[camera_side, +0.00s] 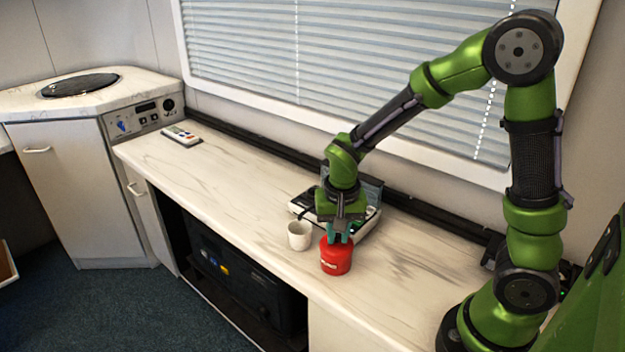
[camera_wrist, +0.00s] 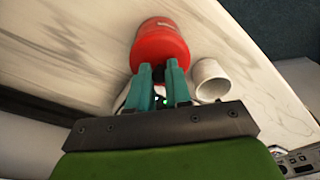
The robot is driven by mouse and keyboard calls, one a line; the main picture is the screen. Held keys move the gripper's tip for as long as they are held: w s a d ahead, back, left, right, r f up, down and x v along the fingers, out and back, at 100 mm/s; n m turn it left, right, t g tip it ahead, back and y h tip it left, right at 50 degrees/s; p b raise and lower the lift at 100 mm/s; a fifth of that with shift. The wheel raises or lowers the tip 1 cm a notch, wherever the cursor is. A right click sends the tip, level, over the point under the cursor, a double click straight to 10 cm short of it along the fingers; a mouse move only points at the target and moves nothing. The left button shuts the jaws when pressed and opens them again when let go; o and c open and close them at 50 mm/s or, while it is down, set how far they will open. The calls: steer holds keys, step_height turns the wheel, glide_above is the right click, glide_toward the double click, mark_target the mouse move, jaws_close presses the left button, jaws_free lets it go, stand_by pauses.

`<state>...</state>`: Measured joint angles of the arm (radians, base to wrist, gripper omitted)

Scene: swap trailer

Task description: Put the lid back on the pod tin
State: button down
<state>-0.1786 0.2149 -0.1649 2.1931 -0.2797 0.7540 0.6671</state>
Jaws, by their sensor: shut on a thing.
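The red pod tin (camera_side: 336,262) stands upright near the front edge of the counter, with pale lettering on its side. It also shows in the wrist view (camera_wrist: 160,35). My gripper (camera_side: 338,238) points down at its top. In the wrist view the teal fingertips (camera_wrist: 161,68) meet the near side of the red top and are shut on the lid there. The seam between lid and tin is too small to make out, and the fingers hide the gripped part. I cannot tell whether the lid sits flush.
A white cup (camera_side: 299,235) stands close to the left of the tin, also in the wrist view (camera_wrist: 211,80). A pale-based machine (camera_side: 366,222) sits just behind my gripper. A remote (camera_side: 181,136) lies at the far left. The counter's middle left is clear.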

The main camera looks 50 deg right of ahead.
steer(key=c, duration=1)
jaws_free()
steer(key=shift+o, duration=0.6)
steer(key=o, duration=0.4)
steer(key=shift+r, duration=3.5)
